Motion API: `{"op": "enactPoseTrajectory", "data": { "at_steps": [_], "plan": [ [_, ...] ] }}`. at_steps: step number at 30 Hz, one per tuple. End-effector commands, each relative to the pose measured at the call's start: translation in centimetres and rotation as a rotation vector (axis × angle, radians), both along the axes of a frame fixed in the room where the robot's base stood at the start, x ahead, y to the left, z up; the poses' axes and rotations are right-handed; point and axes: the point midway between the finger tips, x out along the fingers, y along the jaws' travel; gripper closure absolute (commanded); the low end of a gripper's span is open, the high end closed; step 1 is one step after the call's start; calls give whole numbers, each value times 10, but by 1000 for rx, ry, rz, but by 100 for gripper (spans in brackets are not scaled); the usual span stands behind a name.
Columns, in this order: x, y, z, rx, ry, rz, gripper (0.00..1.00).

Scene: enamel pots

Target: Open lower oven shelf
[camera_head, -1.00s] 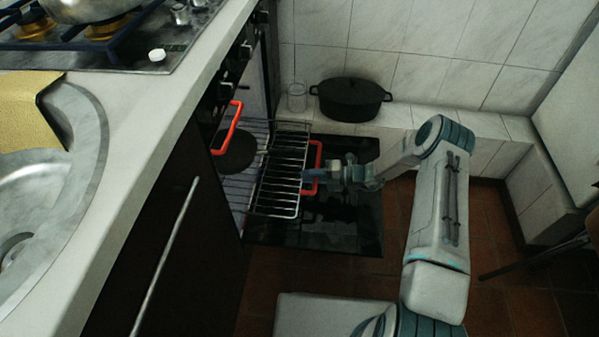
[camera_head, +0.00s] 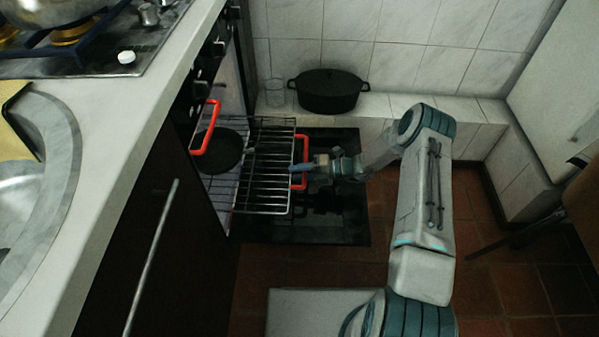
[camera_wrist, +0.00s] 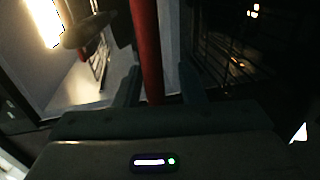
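The lower oven shelf (camera_head: 265,182) is a wire rack that sticks out of the open oven over the lowered black glass door (camera_head: 335,222). It has a red handle (camera_head: 304,160) at its front. My gripper (camera_head: 306,169) is at this handle, reaching in from the right. In the wrist view the red handle (camera_wrist: 147,45) passes between the two fingers of my gripper (camera_wrist: 160,78). It is close to the left finger, and a gap shows on the right, so the fingers look open around it. Actual contact is hard to tell in the dark.
A dark round pan (camera_head: 222,150) sits on the rack towards the oven. A second red handle (camera_head: 208,127) shows higher at the oven opening. A black lidded pot (camera_head: 328,92) and a glass (camera_head: 274,93) stand on the tiled ledge. Bare floor (camera_head: 480,275) lies at the right.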

Motion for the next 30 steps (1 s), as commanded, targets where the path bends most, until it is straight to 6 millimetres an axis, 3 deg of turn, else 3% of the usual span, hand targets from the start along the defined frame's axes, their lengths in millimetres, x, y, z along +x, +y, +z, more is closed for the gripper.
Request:
{"op": "enactPoseTrajectory", "data": {
  "at_steps": [7,11,24,30],
  "plan": [
    [1,-1,3,3,-2,-2,64],
    [2,-14,7,3,-4,-2,64],
    [-1,-106,26,2,-3,-4,64],
    [-3,-130,29,1,-1,-2,64]
  ]
}}
